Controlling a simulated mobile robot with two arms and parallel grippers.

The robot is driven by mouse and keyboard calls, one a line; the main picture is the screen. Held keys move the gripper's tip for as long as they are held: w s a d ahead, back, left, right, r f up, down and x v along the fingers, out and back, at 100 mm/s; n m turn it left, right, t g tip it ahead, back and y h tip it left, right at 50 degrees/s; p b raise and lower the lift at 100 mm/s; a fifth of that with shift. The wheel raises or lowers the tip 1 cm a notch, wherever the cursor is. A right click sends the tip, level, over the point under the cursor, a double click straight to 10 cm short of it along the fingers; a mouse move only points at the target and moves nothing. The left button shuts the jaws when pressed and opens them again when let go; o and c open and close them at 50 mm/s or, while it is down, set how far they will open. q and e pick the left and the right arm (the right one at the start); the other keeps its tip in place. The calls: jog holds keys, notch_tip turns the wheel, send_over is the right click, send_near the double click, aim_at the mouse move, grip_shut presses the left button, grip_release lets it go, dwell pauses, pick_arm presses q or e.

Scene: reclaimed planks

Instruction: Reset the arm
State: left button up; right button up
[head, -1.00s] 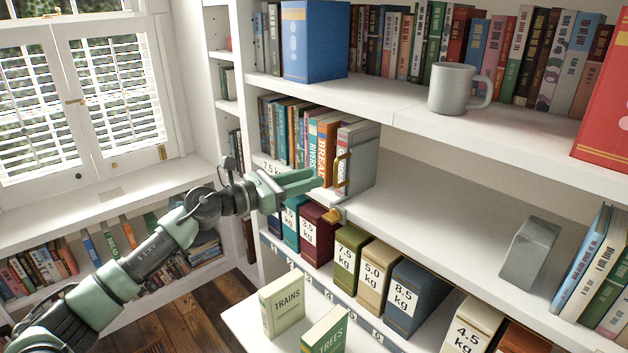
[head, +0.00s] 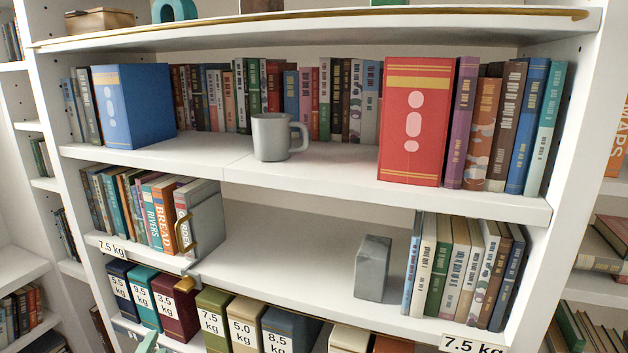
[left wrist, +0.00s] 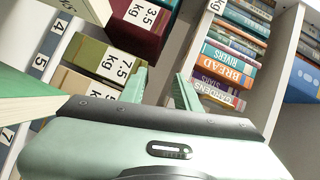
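My left gripper (left wrist: 160,90) shows in the left wrist view with its two pale green fingers apart and nothing between them. In the head view only a small green part of my left gripper (head: 148,343) shows at the bottom edge, in front of the lower row of weight-labelled boxes. The rest of the left arm is out of the head view. My right gripper is in neither view.
The bookcase holds a grey mug (head: 271,137), a blue box (head: 134,105) and a red book (head: 416,120) on its upper shelf. The middle shelf (head: 285,255) has free room between its books and a grey block (head: 373,268).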

pick_arm(q)
jog(key=s+d+f+n+g, duration=0.4)
jog(key=s+f+n+g, duration=0.3)
jog(key=s+f, duration=0.55)
jog(key=s+d+f+n+g+h, duration=0.2)
jog(key=s+d+g, duration=0.15)
jog(key=s, duration=0.45)
jog(key=s+d+f+n+g+h, duration=0.1)
jog(key=s+d+f+n+g, duration=0.2)
jog(key=s, duration=0.5)
notch_tip(320, 180, down, 26)
jog(key=s+f, duration=0.1)
jog(key=s, duration=0.1)
jog(key=s+a+f+m+g, duration=0.1)
jog(key=s+a+f, duration=0.1)
jog(key=s+f, duration=1.2)
jog(key=shift+s+a+g, duration=0.25)
jog(key=shift+s+g, duration=0.1)
jog(key=shift+s, duration=0.6)
jog(key=shift+o, duration=0.3)
